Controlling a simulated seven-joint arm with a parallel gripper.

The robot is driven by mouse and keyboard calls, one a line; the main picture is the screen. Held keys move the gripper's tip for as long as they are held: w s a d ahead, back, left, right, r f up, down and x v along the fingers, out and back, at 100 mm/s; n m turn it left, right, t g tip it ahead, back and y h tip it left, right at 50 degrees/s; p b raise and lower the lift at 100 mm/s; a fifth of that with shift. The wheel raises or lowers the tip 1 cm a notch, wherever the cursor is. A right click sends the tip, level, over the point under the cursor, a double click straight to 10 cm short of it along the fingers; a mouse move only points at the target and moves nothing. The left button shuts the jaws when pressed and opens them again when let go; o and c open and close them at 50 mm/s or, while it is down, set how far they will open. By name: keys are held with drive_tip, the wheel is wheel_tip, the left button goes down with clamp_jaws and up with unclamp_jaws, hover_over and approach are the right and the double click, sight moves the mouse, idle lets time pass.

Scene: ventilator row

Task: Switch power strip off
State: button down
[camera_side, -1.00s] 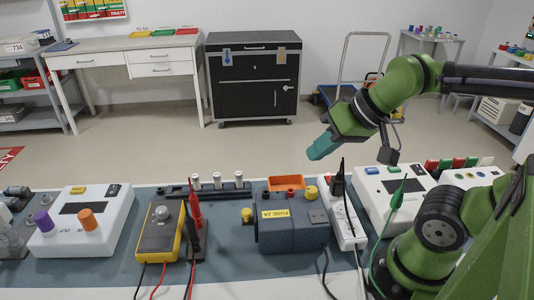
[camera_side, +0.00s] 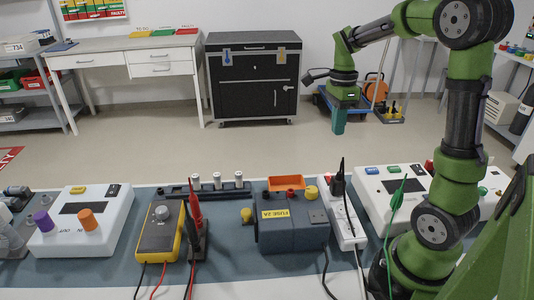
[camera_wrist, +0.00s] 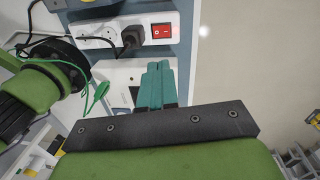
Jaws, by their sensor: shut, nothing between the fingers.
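The white power strip (camera_side: 350,232) lies lengthwise on the bench, right of the grey fuse box. A black plug (camera_side: 338,186) sits in it near its far end. In the wrist view the strip (camera_wrist: 88,28) crosses the top, with a red rocker switch (camera_wrist: 161,34) beside the black plug (camera_wrist: 132,36). I cannot tell the rocker's position. My gripper (camera_side: 339,130) has teal fingers, shut and empty, pointing down beyond the bench's far edge, well above the strip. In the wrist view my gripper's fingertips (camera_wrist: 158,66) appear just below the switch, apart from it.
A white device (camera_side: 380,185) stands to the right. Open floor lies beyond the bench.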

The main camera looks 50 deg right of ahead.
drive_tip(key=shift+s+a+m, duration=0.15)
drive_tip(key=shift+m, duration=0.45)
drive_tip(key=f, duration=0.4)
drive_tip(key=a+f, duration=0.1)
drive_tip(key=f, duration=0.4)
drive_tip(key=s+f, duration=0.1)
drive_tip(key=f, duration=0.3)
drive_tip(key=shift+s+a+f, duration=0.1)
drive_tip(key=shift+a+f, duration=0.05)
drive_tip(key=shift+f, duration=0.25)
